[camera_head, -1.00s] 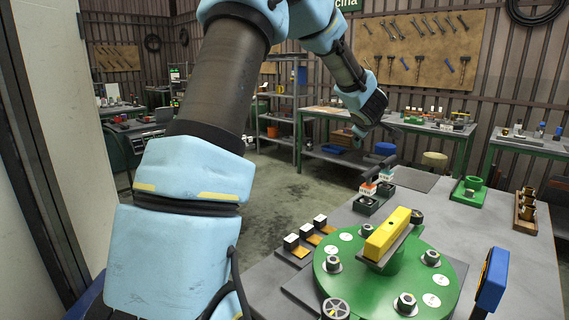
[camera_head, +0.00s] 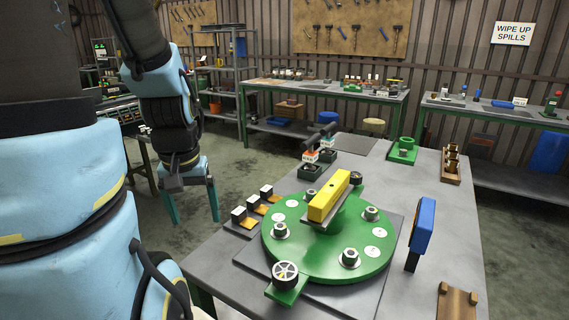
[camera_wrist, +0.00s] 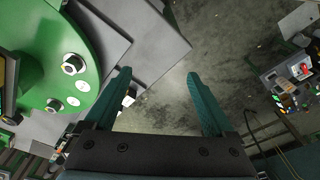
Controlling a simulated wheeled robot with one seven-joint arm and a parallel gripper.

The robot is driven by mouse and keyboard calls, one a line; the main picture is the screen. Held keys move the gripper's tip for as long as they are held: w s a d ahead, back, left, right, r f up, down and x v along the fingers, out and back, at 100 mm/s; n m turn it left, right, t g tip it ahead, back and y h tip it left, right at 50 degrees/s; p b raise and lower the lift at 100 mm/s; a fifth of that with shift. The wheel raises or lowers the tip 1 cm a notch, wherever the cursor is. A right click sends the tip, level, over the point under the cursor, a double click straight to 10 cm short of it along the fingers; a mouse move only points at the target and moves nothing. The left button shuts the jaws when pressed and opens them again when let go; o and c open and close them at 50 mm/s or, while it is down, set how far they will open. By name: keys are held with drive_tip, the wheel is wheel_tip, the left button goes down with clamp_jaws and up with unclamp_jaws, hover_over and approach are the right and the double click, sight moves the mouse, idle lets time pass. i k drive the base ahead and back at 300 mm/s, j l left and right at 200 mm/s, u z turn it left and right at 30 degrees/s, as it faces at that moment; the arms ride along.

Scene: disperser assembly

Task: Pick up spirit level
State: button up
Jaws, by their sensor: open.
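The spirit level is a yellow bar (camera_head: 328,196) lying on a raised grey support at the middle of the green round plate (camera_head: 290,255) on the near table. In the wrist view, the green plate (camera_wrist: 85,38) fills the upper left, with a dark, yellow-edged piece at the left edge that I cannot name for sure. My gripper (camera_head: 195,218) is open and empty, pointing down off the table's left side, well left of the spirit level. Its two teal fingers also show spread in the wrist view (camera_wrist: 158,76), with floor and the table's edge beyond them.
Several bolts stand around the plate, with a handwheel (camera_head: 285,275) at its front. Small black-and-white blocks (camera_head: 240,215) line the table's left edge. A blue upright piece (camera_head: 422,226) stands right of the plate. A green fixture (camera_head: 403,150) is farther back.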

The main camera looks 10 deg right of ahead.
sight(319, 207)
drive_tip(key=i+j, duration=0.1)
drive_tip(key=j, duration=0.35)
drive_tip(key=i+j, duration=0.1)
drive_tip(key=j, duration=0.35)
drive_tip(key=i+j, duration=0.1)
drive_tip(key=j, duration=0.4)
drive_tip(key=i+j, duration=0.1)
drive_tip(key=i, duration=0.2)
drive_tip(key=i+j+z, duration=0.1)
drive_tip(key=i, duration=0.2)
